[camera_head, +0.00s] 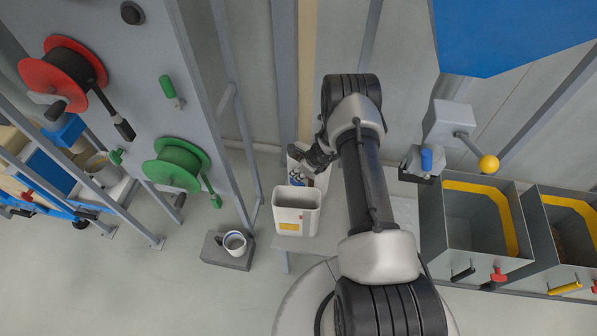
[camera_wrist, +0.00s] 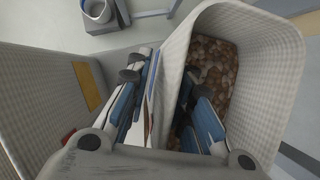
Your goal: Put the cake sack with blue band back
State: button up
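A pale woven sack (camera_wrist: 262,40), open at the top and holding brown pellets (camera_wrist: 215,68), fills the right of the wrist view. In the head view a pale sack (camera_head: 293,163) stands behind the yellow-labelled one, partly hidden by my gripper (camera_head: 308,165). Blue shows there, but I cannot tell band from finger. In the wrist view my gripper (camera_wrist: 168,98) straddles the sack's near wall, one finger inside the mouth and one outside. The fingers look apart, with gaps beside the wall.
A sack with a yellow label (camera_head: 290,227) stands close in front; its yellow patch shows in the wrist view (camera_wrist: 88,86). A mug (camera_head: 234,243) sits on a grey block (camera_head: 226,258). Grey bins (camera_head: 468,225) stand at right, a reel panel (camera_head: 135,95) at left. Floor at lower left is clear.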

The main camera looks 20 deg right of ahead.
dwell(0.3)
jog(key=p+v, duration=0.3)
jog(key=v, duration=0.9)
jog(key=w+a+r+n+y, duration=0.1)
jog(key=a+r+n, duration=0.3)
jog(key=r, duration=0.6)
jog(key=w+a+r+n, duration=0.1)
jog(key=a+r+n, duration=0.3)
jog(key=r, duration=0.6)
jog(key=s+a+r+n, duration=0.3)
jog(key=r+n, duration=0.1)
jog(key=r, duration=0.2)
jog(key=s+a+r+n, duration=0.3)
jog(key=r, duration=0.4)
jog(key=s+a+r+n, duration=0.4)
jog(key=s+r+n, duration=0.3)
jog(key=s, duration=0.4)
jog(key=s+d+r+n+h, duration=0.1)
jog(key=s+n, duration=0.2)
jog(key=s, duration=0.4)
jog(key=s+d+r+n+h, duration=0.2)
jog(key=s+n, duration=0.2)
jog(key=s, duration=0.3)
jog(key=shift+d+h, duration=0.2)
jog(key=shift+h, duration=0.1)
